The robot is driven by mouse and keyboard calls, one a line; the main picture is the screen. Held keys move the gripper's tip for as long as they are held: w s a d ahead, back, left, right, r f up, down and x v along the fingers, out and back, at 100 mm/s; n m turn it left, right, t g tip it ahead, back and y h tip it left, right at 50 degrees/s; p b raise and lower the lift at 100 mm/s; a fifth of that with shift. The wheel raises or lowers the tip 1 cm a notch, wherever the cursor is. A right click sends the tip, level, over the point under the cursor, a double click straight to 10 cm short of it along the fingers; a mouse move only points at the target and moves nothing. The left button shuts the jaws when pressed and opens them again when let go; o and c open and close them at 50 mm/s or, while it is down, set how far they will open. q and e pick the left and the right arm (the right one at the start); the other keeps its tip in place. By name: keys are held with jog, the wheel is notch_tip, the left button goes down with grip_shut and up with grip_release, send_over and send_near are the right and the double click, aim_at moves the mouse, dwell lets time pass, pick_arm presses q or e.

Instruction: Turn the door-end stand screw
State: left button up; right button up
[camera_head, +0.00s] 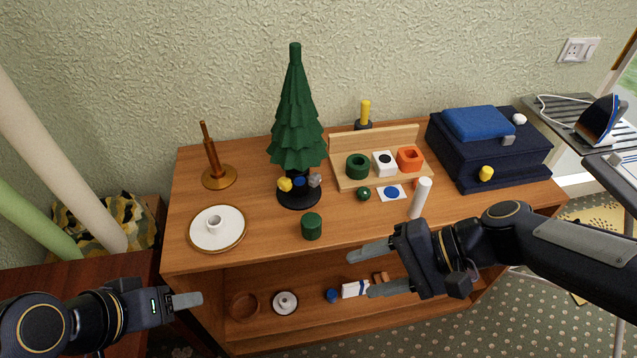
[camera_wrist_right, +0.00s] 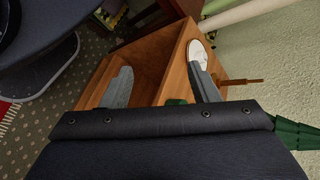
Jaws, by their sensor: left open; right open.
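A green toy tree (camera_head: 296,120) stands upright in a black stand (camera_head: 299,197) on the wooden cabinet top. My right gripper (camera_head: 360,274) is open and empty, in front of the cabinet's front edge, below and right of the stand. In the right wrist view its fingers (camera_wrist_right: 160,65) are apart with nothing between them. My left gripper (camera_head: 198,299) is open and empty, low at the left, away from the tree.
A green cylinder (camera_head: 311,226) stands in front of the tree; a white plate (camera_head: 218,229) lies left. A wooden shape board (camera_head: 382,180), a white cylinder (camera_head: 420,197) and a dark blue case (camera_head: 490,148) are right. The lower shelf (camera_head: 400,315) holds small items.

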jog(key=w+a+f+m+t+y+b, duration=0.1)
jog(key=w+f+m+t+y+b, duration=0.1)
jog(key=w+m, duration=0.3)
jog(key=w+a+f+m+t+y+b, duration=0.1)
jog(key=w+a+m+t+y, duration=0.1)
jog(key=w, duration=0.6)
jog(key=m+t+b, duration=0.2)
jog(key=m+t, duration=0.4)
jog(key=m, duration=0.3)
send_near(319, 182)
jog(key=shift+w+a+r+h, duration=0.1)
jog(key=shift+a+r+h, duration=0.15)
jog(key=shift+a, duration=0.25)
jog(key=shift+w+a+r+h, duration=0.15)
jog(key=shift+a+r, duration=0.15)
jog(key=shift+a, duration=0.2)
jog(key=shift+w+f, duration=0.1)
jog(key=shift+w, duration=0.15)
jog(key=x, duration=0.7)
jog(key=shift+w+a+p, duration=0.15)
jog(key=shift+a+p, duration=0.05)
jog(key=shift+p, duration=0.2)
jog(key=c, duration=1)
